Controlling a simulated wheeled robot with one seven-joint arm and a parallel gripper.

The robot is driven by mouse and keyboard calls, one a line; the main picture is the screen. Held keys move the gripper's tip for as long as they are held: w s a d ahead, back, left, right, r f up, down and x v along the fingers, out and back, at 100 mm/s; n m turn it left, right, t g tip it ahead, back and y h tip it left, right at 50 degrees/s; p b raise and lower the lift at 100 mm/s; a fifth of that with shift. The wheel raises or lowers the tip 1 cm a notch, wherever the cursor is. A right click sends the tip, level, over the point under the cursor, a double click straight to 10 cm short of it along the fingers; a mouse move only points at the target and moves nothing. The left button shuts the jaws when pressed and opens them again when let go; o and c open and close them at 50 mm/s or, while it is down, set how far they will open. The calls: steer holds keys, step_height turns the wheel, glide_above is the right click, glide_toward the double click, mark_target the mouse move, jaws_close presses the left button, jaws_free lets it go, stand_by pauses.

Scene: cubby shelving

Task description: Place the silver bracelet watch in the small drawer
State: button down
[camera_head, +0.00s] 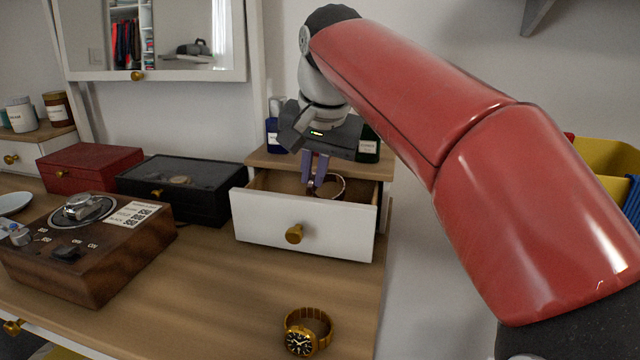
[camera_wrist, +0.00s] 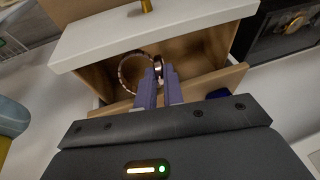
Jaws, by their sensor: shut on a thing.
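The small drawer (camera_head: 300,226) is white-fronted with a brass knob and stands pulled open; it also shows in the wrist view (camera_wrist: 150,36). My gripper (camera_head: 317,184) points down into the drawer's opening, and its purple fingers show in the wrist view (camera_wrist: 159,82). It is shut on a ring-shaped metal bracelet watch (camera_head: 338,187), seen as a closed loop in the wrist view (camera_wrist: 123,72). The loop looks silver with a warm tint and sticks out to one side of the fingers. The drawer front partly hides its lower part; whether it touches the drawer floor I cannot tell.
A gold watch with a black dial (camera_head: 303,332) lies on the desk in front. A black lidded case (camera_head: 185,190), a red box (camera_head: 90,168) and a wooden box (camera_head: 92,250) with a silvery item on top stand left. Dark bottles (camera_head: 369,145) stand behind the drawer.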

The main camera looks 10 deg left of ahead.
steer(key=shift+d+x, duration=0.2)
steer(key=shift+x, duration=1.05)
steer(key=shift+w+d+r+g+p, duration=0.1)
steer(key=shift+w+d+g+p, duration=0.05)
steer(key=shift+w+g+p, duration=0.5)
steer(key=shift+w+d+f+g+p, duration=0.1)
steer(key=shift+w+f+g+p, duration=0.4)
steer(key=shift+f+g, duration=0.45)
steer(key=shift+w, duration=0.1)
steer(key=shift+f+b, duration=0.3)
steer(key=shift+f, duration=0.25)
steer(key=c, duration=1.5)
jaws_free()
